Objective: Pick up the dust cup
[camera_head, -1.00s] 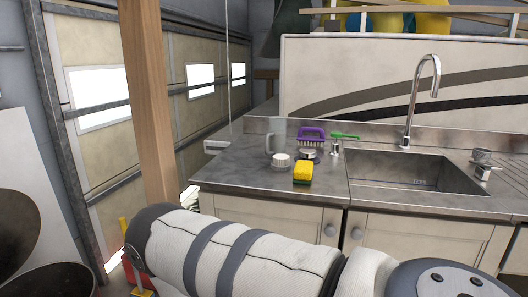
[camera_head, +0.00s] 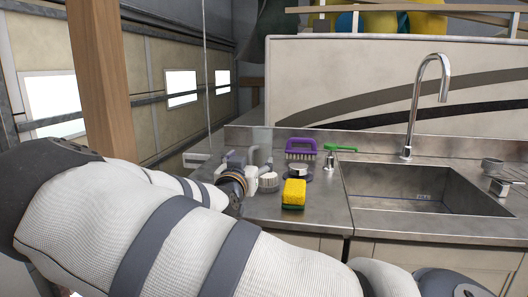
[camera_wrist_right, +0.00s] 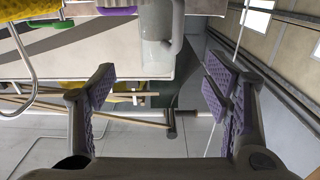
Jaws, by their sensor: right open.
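The dust cup appears to be the grey, translucent cup with a handle (camera_head: 262,139). It stands on the counter near the back left, partly hidden by my right gripper. In the right wrist view the dust cup (camera_wrist_right: 157,32) shows at the top, inverted, with its handle to the right. Contact is not visible. My left gripper is not in view.
A white ribbed piece (camera_head: 268,182), a yellow sponge (camera_head: 294,192), a purple brush (camera_head: 301,147), a round silver-topped object (camera_head: 299,171) and a green-handled brush (camera_head: 341,148) sit close to the right. The sink (camera_head: 420,188) and tap (camera_head: 410,120) are farther right. A wooden post (camera_head: 100,75) stands left.

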